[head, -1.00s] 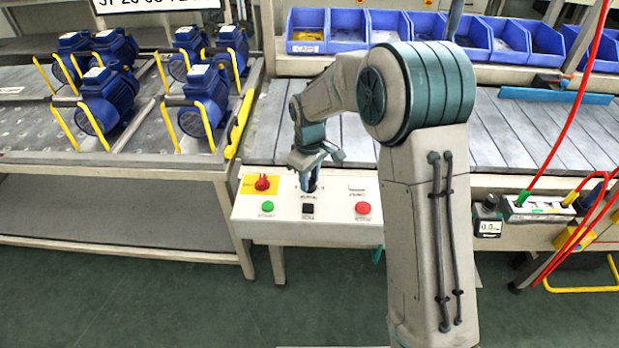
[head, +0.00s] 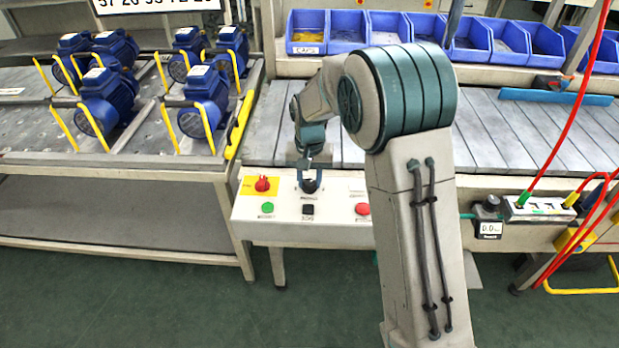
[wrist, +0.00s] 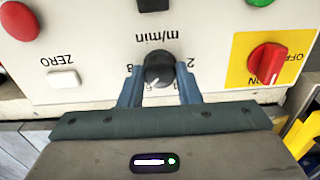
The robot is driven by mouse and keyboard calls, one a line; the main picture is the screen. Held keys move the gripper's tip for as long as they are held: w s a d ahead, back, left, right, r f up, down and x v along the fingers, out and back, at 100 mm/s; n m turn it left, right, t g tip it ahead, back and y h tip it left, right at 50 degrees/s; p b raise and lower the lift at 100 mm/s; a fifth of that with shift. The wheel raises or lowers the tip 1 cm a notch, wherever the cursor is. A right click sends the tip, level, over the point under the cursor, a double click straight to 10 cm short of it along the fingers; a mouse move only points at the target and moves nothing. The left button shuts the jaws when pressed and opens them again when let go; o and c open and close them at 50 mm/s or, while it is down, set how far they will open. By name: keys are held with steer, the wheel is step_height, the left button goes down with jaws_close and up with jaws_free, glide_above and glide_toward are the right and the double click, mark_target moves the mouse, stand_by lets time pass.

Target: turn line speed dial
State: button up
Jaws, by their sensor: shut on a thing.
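The line speed dial (wrist: 159,68) is a round dark knob with a pale pointer mark, on the white control panel (wrist: 100,78). In the wrist view it sits by the "m/min" label and part of a number scale, upside down there. My gripper (wrist: 160,84) has one blue finger on each side of the dial and is shut on it. In the head view my gripper (head: 309,182) is at the top middle of the panel. The dial (head: 309,186) is partly hidden there by the fingers.
A red rotary switch (wrist: 267,63) on a yellow plate sits beside the dial. The panel also has a green button (head: 267,208), a black button (head: 308,209), a red button (head: 362,209) and a white ZERO button (wrist: 63,79). The slatted conveyor (head: 270,125) lies behind.

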mark_target(310, 182)
steer(key=m, duration=0.4)
steer(key=shift+r+m, duration=0.1)
steer(key=shift+m, duration=0.2)
steer(key=m+p, duration=0.1)
steer(key=m, duration=0.3)
steer(key=shift+w, duration=0.1)
steer(key=shift+m, duration=0.3)
steer(key=o, duration=1)
step_height(310, 182, up, 14)
steer(key=shift+f+p, duration=0.15)
steer(key=shift+p, duration=0.3)
